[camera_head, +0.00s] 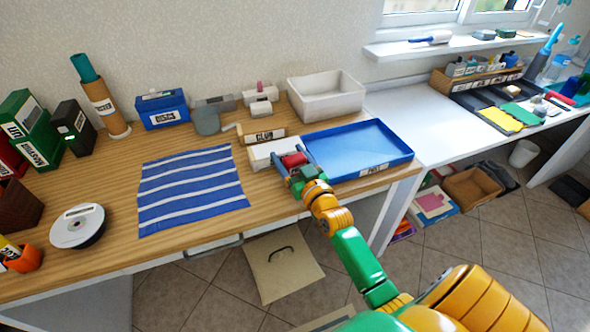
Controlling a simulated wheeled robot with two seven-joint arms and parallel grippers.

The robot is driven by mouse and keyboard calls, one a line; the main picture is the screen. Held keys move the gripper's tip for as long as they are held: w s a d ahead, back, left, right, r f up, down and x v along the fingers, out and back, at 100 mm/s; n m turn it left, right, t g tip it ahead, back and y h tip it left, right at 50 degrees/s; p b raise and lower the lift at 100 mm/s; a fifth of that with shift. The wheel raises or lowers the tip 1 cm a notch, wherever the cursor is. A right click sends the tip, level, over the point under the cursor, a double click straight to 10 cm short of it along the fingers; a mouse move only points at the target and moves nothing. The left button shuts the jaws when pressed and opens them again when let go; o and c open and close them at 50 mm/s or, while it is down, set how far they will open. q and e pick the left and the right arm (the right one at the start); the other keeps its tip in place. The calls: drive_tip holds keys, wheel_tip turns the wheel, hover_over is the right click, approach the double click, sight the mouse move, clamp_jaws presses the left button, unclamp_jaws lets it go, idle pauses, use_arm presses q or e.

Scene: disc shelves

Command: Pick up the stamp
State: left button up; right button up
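My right gripper (292,163) is over the wooden desk, at the front edge of a small white box (264,153). A small red block (294,160), which may be the stamp, shows between its blue fingertips. I cannot tell whether the fingers touch it or only stand around it. The underside of the red block is hidden by the gripper. My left gripper is not in view.
A blue tray (345,143) lies just right of my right gripper, with a white bin (326,104) behind. A striped blue cloth (190,190) lies to the left. A disc stack (78,228) and several binders stand further left.

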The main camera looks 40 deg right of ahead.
drive_tip(key=c, duration=0.9)
drive_tip(key=shift+o, duration=0.2)
drive_tip(key=shift+w+r+p, duration=0.1)
drive_tip(key=shift+r+p, duration=0.25)
drive_tip(key=shift+r, duration=1.2)
drive_tip(key=s+a+r+p, duration=0.5)
drive_tip(key=s+r, duration=0.5)
drive_tip(key=s, duration=0.2)
drive_tip(key=shift+s+a, duration=0.4)
drive_tip(key=shift+a, duration=0.15)
